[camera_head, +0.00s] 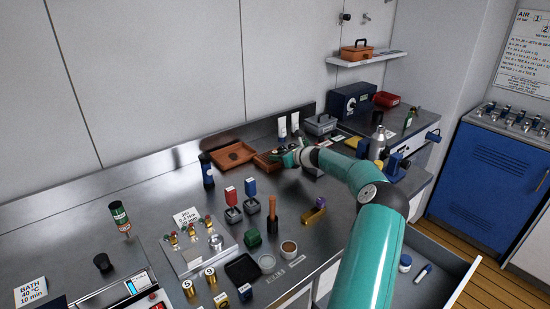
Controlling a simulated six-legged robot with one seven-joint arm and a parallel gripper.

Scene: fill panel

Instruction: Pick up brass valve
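A small gold-coloured piece with a purple part (315,212) lies on the steel counter, right of centre; it looks like the brass valve, but it is too small to be certain. My teal arm reaches over the counter from the lower right. My gripper (284,157) is at the back of the counter, by a small brown tray (265,165), well behind and left of the gold piece. It is small and partly hidden by my wrist, so I cannot tell whether it is open or holds anything.
A brown handle (272,207) stands left of the gold piece. An open drawer (440,290) is at the right.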

